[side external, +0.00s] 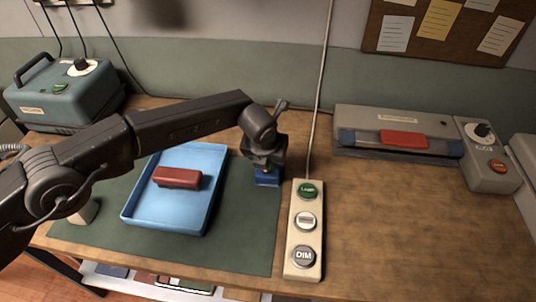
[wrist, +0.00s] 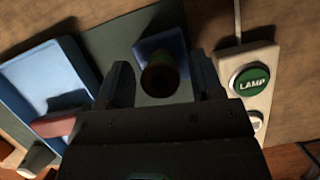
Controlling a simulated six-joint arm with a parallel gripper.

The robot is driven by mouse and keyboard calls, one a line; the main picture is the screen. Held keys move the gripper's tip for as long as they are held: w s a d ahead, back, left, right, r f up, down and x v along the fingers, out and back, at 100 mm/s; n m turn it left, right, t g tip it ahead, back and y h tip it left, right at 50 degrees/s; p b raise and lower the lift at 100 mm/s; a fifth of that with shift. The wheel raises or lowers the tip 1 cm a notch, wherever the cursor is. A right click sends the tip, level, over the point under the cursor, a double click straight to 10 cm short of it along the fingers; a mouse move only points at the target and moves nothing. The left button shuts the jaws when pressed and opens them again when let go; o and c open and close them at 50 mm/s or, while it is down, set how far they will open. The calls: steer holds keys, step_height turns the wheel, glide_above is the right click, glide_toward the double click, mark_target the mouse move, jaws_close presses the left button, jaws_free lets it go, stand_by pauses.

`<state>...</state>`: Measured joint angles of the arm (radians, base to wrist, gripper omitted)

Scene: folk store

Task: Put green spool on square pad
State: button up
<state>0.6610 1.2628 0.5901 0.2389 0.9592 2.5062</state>
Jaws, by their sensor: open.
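The green spool (wrist: 160,72) shows end-on in the wrist view, its top dark and brownish with a green rim. It stands over the blue square pad (wrist: 150,46), which also shows in the side view (side external: 267,181) on the right edge of the green mat. My gripper (wrist: 161,64) is open, with one finger on each side of the spool and visible gaps between. In the side view my gripper (side external: 266,160) is low, directly above the pad, and hides nearly all of the spool. Whether the spool's base touches the pad is hidden.
A light-blue tray (side external: 213,205) with a red block (side external: 177,177) lies left of the pad. A button strip (side external: 304,251) with a LAMP button stands close on the right. A grey machine (side external: 350,118) is at back right. The wooden table right of the strip is clear.

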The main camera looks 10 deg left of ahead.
steer(key=shift+s+r, duration=0.1)
steer(key=shift+r, duration=0.4)
steer(key=v, duration=1.1)
steer(key=shift+r, duration=0.2)
steer(key=s+a+r+n, duration=0.3)
steer(key=a+r+n, duration=0.5)
steer(key=a, duration=0.3)
steer(key=s+a+r+n, duration=0.3)
steer(key=a+r+n, duration=0.5)
steer(key=a, duration=0.3)
steer(key=s+a+r+n, duration=0.1)
steer(key=s+a+n, duration=0.8)
steer(key=s+a+f+n, duration=0.2)
steer(key=s+a+n, duration=0.1)
steer(key=s+n, duration=0.3)
steer(key=s+a+f+n+t, duration=0.1)
steer(key=s+a+f+n, duration=0.2)
steer(key=s+n, duration=0.3)
steer(key=shift+s+a+y, duration=0.25)
steer(key=shift+s+y, duration=0.05)
steer(key=shift+s, duration=0.3)
